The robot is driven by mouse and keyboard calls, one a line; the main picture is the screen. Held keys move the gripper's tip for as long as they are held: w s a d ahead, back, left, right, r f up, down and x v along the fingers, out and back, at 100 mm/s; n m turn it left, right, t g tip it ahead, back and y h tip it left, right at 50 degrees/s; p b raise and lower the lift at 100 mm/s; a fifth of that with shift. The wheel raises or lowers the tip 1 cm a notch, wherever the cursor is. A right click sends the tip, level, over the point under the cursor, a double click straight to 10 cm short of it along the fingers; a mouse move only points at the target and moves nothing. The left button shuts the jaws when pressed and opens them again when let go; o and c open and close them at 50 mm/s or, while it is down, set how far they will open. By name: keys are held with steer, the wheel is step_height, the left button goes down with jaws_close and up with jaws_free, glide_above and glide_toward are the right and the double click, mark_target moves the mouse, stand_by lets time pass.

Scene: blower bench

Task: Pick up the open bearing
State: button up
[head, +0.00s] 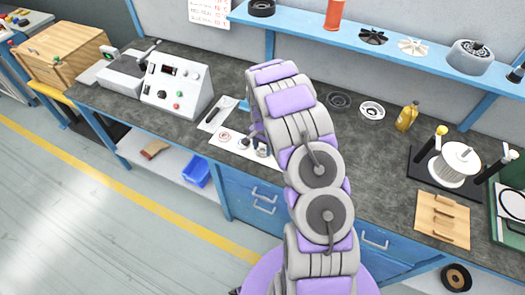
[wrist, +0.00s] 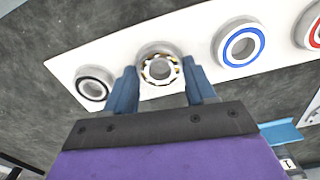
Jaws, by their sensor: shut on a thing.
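The open bearing (wrist: 147,79), a metal ring with its balls and yellowish cage showing, is between the two blue fingers of my gripper (wrist: 162,84) in the wrist view. The fingers are shut on it, one at each side. It is over or on a white mat (wrist: 202,77); I cannot tell whether it still touches it. In the head view my arm hides much of this area, and my gripper (head: 250,142) shows only partly at the mat (head: 217,149).
On the mat, a black-sealed bearing (wrist: 93,89) lies left of the open one. A blue-sealed bearing (wrist: 224,54) lies to its right, with a red-sealed one (wrist: 316,38) at the picture edge. A control box (head: 178,90) stands on the bench left of my arm.

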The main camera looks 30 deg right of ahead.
stand_by(0.4)
step_height(320, 180, up, 8)
steer(key=p, duration=0.2)
stand_by(1.1)
